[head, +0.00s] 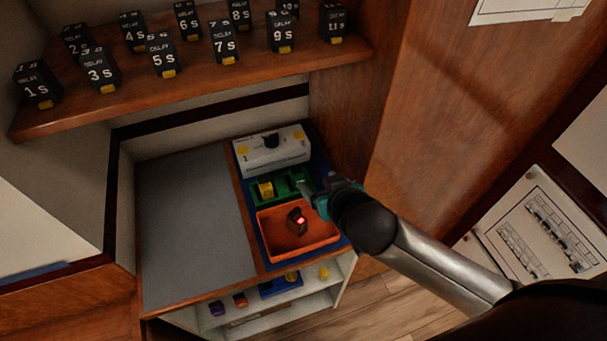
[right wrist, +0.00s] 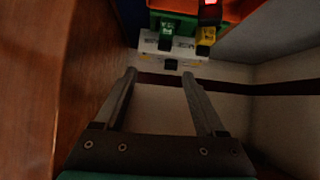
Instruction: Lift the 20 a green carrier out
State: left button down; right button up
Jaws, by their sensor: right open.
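A green carrier (head: 286,183) lies in the blue tray (head: 262,233), between a white box with a black knob (head: 290,152) and an orange bin (head: 322,234). A yellow block (head: 266,190) stands at its left end. No 20 a marking is readable. My right gripper (head: 312,190) is at the carrier's right end, partly hiding it; I cannot tell whether they touch. In the right wrist view its two fingers stand apart with nothing between them; the green part (right wrist: 167,29) and white box (right wrist: 172,51) show beyond the tips. My left gripper is out of view.
A dark piece with a lit red spot (head: 297,221) lies in the orange bin. A wooden shelf (head: 190,84) above holds several black delay blocks. A grey surface (head: 190,220) at left is clear. A wooden panel (head: 390,90) rises at right.

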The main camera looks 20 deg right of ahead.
jog(key=b, duration=0.2)
send_near(297, 171)
jog(key=x, duration=0.5)
jog(key=shift+d, duration=0.45)
jog(key=shift+a+x, duration=0.2)
jog(key=shift+x, duration=1.15)
jog(key=shift+a+x, duration=0.25)
jog(key=shift+x, duration=1.1)
jog(key=shift+c, duration=0.4)
grip_shut()
